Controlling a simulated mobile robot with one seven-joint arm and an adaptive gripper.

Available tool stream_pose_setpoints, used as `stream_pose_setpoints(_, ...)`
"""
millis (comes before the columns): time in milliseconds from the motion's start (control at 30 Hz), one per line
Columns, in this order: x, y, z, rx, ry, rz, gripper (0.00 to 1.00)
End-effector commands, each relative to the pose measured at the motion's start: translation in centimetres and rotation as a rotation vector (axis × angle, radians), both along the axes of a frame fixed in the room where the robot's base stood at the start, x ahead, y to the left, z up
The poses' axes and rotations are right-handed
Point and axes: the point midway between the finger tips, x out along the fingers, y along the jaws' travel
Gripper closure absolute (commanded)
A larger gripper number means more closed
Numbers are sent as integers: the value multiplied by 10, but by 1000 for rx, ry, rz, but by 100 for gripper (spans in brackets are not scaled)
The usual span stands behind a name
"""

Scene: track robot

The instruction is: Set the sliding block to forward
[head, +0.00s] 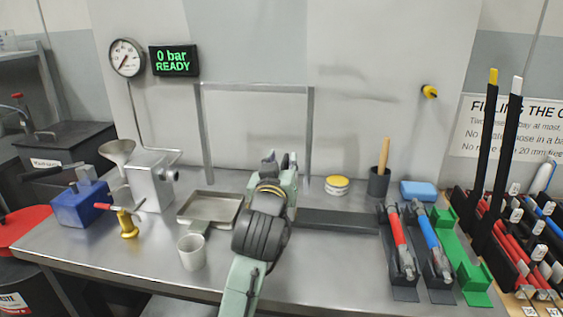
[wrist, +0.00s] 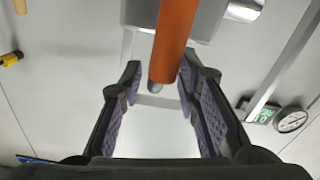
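My gripper (head: 280,158) is over the middle of the bench in the head view, its fingers pointing to the back wall. In the wrist view my gripper (wrist: 160,75) is open. An orange rod-shaped handle (wrist: 172,45) comes down from the top edge, with its rounded end between the fingertips, nearer the right one; I cannot tell whether they touch. A grey metal part (wrist: 205,18) lies behind the handle. In the head view my arm hides the handle, and I cannot make out the sliding block or its position. A dark rail (head: 345,222) runs right from behind my arm.
A metal tray (head: 210,208) and white cup (head: 191,252) stand left of my arm. A grey metal frame (head: 312,130) rises behind it. Red (head: 399,240) and blue (head: 429,243) tubes lie in holders at right. A display (head: 174,61) reads "0 bar READY".

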Motion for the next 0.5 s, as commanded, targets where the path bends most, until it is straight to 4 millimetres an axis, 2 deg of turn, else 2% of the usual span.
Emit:
stream_pose_setpoints(300, -50, 11, 0, -1, -1, 2, 70)
stream_pose_setpoints(500, -67, 15, 0, -1, 1, 3, 70)
